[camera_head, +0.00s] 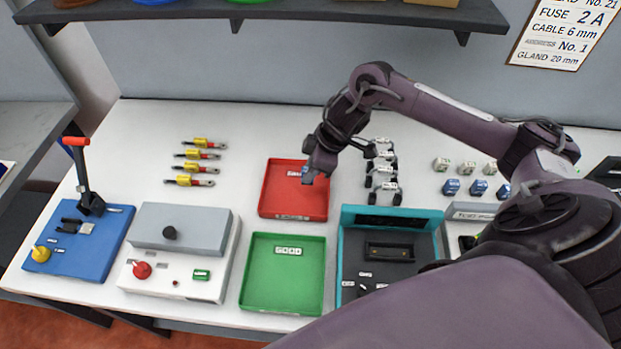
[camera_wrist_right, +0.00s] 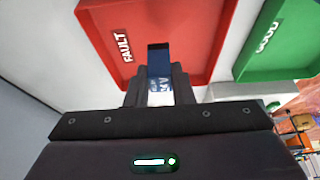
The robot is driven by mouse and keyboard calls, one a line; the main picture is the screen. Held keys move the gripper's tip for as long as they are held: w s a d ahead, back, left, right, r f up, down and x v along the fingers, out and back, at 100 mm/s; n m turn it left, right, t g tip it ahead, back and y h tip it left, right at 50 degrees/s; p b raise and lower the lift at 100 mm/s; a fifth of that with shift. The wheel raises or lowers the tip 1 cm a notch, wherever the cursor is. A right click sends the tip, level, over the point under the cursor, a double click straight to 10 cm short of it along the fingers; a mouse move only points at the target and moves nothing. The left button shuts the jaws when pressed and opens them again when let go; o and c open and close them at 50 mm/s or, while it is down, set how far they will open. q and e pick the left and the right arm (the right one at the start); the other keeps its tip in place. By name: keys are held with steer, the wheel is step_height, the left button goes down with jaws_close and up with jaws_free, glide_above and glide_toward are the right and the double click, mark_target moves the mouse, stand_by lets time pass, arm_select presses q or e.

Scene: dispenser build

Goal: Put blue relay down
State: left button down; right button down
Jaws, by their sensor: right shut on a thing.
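My right gripper (camera_head: 311,178) is over the red tray (camera_head: 290,206), near its upper right part. In the right wrist view, the gripper (camera_wrist_right: 159,88) is shut on a blue relay (camera_wrist_right: 160,69) with a white marked face. The relay shows only as a small blue patch (camera_head: 304,171) in the head view, mostly hidden by the fingers. The red tray (camera_wrist_right: 180,62) carries a FAULT label in the wrist view. Its floor looks empty apart from the part under the gripper. I cannot tell whether the relay touches the tray floor. My left gripper is not in view.
A green tray (camera_head: 268,291) labelled GOOD lies in front of the red one. A teal-backed fixture (camera_head: 391,216) stands to its right. Several cable-like parts (camera_head: 383,172) lie close right of the gripper. Three blue relays (camera_head: 478,187) stand further right. Yellow-red parts (camera_head: 198,168) lie left.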

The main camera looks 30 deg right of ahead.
steer(key=shift+f, duration=2.2)
steer(key=shift+f, duration=0.1)
steer(key=c, duration=1.3)
jaws_free()
steer(key=shift+o, duration=0.2)
steer(key=shift+r, duration=0.25)
steer(key=b+v, duration=0.1)
steer(key=v, duration=1.1)
steer(key=shift+f, duration=0.2)
